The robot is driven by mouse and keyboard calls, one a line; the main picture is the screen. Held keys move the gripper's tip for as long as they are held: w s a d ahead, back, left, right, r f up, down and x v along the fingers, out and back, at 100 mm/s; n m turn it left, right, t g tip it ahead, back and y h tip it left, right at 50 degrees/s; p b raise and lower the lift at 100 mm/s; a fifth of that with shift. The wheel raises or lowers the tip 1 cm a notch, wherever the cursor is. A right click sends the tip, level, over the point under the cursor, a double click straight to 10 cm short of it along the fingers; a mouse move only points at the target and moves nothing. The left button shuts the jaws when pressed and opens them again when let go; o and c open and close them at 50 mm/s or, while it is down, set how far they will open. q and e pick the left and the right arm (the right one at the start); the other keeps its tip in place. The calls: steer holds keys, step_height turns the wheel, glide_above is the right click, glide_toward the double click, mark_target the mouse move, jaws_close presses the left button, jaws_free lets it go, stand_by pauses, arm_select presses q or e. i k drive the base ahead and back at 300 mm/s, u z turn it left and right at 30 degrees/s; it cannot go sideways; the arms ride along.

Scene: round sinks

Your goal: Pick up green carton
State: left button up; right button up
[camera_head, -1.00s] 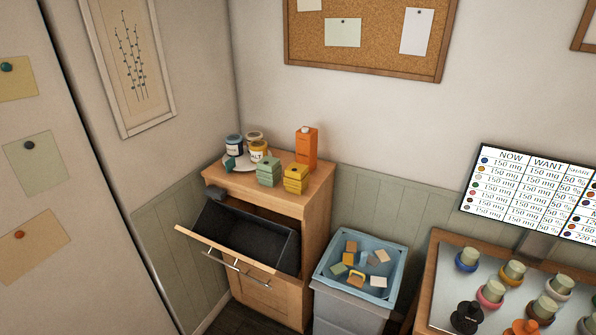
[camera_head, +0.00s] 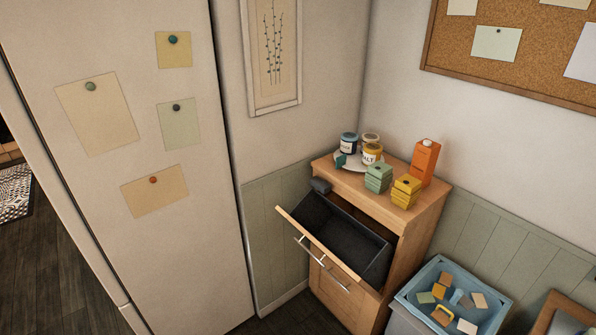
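A small green carton (camera_head: 378,178) stands upright on top of the wooden cabinet (camera_head: 436,203), near its front edge. A similar yellow carton (camera_head: 406,191) stands just to its right. A tall orange carton (camera_head: 424,162) with a pale cap stands behind the yellow one. Neither of my grippers shows in the head view.
Several jars (camera_head: 371,153) stand on a round plate behind the green carton. The cabinet's tilt-out bin (camera_head: 341,235) hangs open at the front. A blue tub (camera_head: 408,294) of small blocks stands to the right. A tall pale fridge-like panel (camera_head: 200,240) fills the left.

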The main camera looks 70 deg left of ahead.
mark_target(377, 185)
steer(key=u, duration=2.05)
